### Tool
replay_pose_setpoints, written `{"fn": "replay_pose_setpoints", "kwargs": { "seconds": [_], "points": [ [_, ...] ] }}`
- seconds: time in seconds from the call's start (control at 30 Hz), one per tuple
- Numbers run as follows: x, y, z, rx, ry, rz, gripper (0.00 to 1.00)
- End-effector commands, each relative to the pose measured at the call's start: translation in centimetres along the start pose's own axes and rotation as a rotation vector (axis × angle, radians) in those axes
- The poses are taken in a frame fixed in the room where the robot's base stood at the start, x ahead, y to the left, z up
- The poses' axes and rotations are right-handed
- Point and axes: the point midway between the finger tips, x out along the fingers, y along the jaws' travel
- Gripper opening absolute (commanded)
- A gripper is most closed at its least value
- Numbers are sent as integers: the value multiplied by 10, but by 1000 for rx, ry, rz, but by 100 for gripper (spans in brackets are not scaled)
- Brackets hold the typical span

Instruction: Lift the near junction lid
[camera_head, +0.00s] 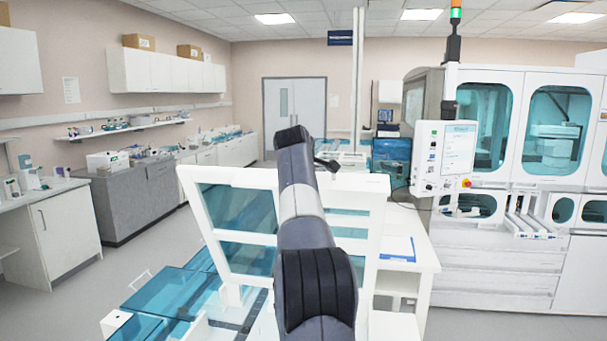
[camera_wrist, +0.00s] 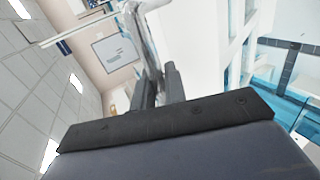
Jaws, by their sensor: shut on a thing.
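The near junction lid (camera_head: 232,178), a white frame with clear teal panes, stands raised and steeply tilted in the head view. My arm crosses in front of its middle and hides part of it. In the wrist view, my gripper (camera_wrist: 158,88) is shut on a pale metal bar handle (camera_wrist: 150,42). A white surface beside the handle appears to be the lid's frame. The head view does not show the grip clearly.
Low teal track covers (camera_head: 172,291) lie at the lower left of the lid. A white table with a blue clipboard (camera_head: 398,249) stands to the right. A large white analyser (camera_head: 495,262) fills the right side. Grey floor is clear at left.

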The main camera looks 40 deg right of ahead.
Motion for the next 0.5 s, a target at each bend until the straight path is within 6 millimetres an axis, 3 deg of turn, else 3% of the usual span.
{"fn": "replay_pose_setpoints", "kwargs": {
  "seconds": [0.5],
  "points": [
    [3,6,3,-1,0,0,0]
  ]
}}
